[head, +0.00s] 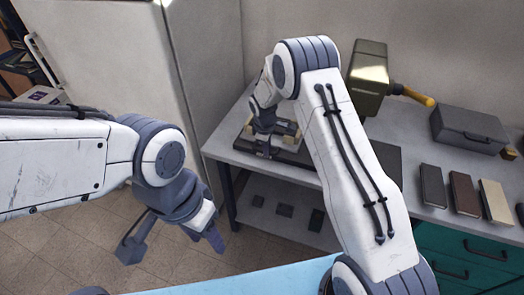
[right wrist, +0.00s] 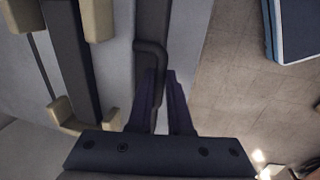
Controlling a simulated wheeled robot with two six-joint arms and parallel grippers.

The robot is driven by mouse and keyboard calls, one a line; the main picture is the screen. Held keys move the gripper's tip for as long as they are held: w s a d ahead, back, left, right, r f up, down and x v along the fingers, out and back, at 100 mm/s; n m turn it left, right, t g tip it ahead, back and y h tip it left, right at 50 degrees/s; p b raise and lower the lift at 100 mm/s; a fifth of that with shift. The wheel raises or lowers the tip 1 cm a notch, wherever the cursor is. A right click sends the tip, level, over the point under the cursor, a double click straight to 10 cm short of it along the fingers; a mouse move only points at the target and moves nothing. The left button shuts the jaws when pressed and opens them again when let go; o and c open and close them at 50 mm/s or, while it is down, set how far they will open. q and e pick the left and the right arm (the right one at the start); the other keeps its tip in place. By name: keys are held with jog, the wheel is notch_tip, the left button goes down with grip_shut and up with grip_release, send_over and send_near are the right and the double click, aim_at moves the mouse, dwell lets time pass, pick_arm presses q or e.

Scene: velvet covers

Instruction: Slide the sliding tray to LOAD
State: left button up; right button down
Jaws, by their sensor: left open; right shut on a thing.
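The sliding tray's fixture (head: 291,153), dark with pale beige blocks, is at the left end of the grey worktop, partly hidden by my right arm. My right gripper (head: 264,146) is at its near-left side. In the right wrist view, my right gripper (right wrist: 162,92) is shut on a dark bent handle (right wrist: 150,52) running along the tray's edge. Beige blocks (right wrist: 97,20) and dark rails (right wrist: 68,50) lie to the left of the handle. No LOAD mark is readable. My left gripper (head: 172,238) is open and empty above the floor, away from the worktop.
On the worktop (head: 408,158) stand an olive machine with an orange handle (head: 368,78), a grey case (head: 468,130) and several book-like blocks (head: 465,193). Teal drawers (head: 455,252) sit below at right. A light blue surface (head: 240,281) is in front. A pale cabinet (head: 205,60) stands left.

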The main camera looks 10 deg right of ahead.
jog(key=shift+w+a+r, duration=0.1)
jog(key=shift+w+a, duration=0.1)
jog(key=shift+a, duration=0.05)
jog(key=c, duration=0.8)
grip_release()
jog(key=shift+a, duration=0.1)
jog(key=shift+c, duration=0.2)
notch_tip(320, 180, up, 10)
jog(key=s+b, duration=0.1)
jog(key=shift+s+a+b, duration=0.3)
jog(key=shift+s+b, duration=0.05)
jog(key=shift+s, duration=0.05)
